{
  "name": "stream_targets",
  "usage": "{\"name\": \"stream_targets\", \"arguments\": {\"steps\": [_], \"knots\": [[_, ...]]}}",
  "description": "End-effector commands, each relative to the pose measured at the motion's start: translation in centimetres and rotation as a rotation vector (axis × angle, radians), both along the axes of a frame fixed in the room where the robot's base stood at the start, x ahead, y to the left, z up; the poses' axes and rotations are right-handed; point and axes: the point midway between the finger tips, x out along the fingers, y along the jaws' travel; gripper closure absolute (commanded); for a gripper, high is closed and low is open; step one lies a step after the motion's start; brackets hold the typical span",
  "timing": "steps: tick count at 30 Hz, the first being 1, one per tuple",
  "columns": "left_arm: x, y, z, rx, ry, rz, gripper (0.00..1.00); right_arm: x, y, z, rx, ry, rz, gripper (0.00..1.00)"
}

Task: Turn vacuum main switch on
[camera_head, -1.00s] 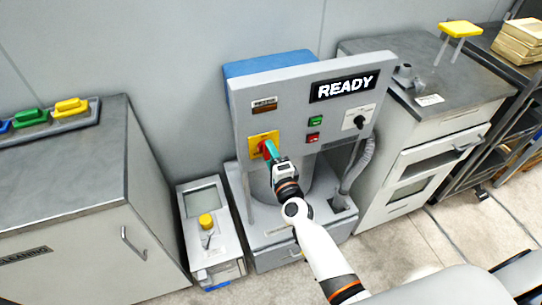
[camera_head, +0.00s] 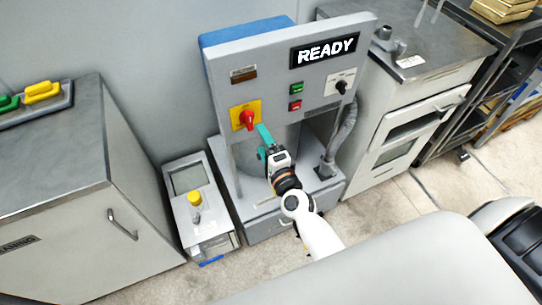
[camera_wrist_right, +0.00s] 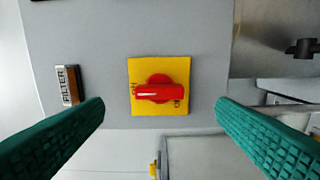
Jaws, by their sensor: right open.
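The red rotary switch handle (camera_head: 247,120) sits on a yellow plate (camera_head: 236,111) on the front of the grey machine panel. In the head view the handle stands roughly upright. My right gripper (camera_head: 263,143) is open and empty, with teal fingers in front of and just below right of the switch. In the wrist view its fingers are spread to both sides, apart from the handle. My left gripper is not in view.
The panel's display (camera_head: 324,50) reads READY. A green button (camera_head: 296,89), a red button (camera_head: 296,105) and a black knob (camera_head: 342,87) are right of the switch. A grey cabinet (camera_head: 60,190) stands left; a small unit with a yellow knob (camera_head: 194,197) stands between.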

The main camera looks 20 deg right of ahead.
Motion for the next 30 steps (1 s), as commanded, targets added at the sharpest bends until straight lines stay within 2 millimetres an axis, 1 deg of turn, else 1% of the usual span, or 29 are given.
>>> {"name": "stream_targets", "arguments": {"steps": [1, 3, 6, 10, 14, 30], "knots": [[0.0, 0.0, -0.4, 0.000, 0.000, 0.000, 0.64, -1.2, 0.0, -0.3, 0.000, 0.003, 0.000, 0.20], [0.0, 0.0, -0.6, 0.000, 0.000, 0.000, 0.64, -2.4, -0.1, -0.3, 0.001, 0.002, 0.000, 0.20], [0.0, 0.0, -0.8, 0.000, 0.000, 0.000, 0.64, -3.8, -0.1, -0.2, 0.001, 0.001, 0.000, 0.20], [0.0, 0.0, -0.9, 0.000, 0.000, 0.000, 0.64, -4.8, -0.2, -0.1, 0.001, 0.000, 0.000, 0.20], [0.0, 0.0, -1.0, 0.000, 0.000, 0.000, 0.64, -5.1, -0.2, 0.0, 0.001, 0.000, 0.000, 0.20], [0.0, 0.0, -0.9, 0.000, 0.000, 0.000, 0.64, -5.1, -0.2, 0.0, 0.001, 0.000, 0.000, 0.20]]}}
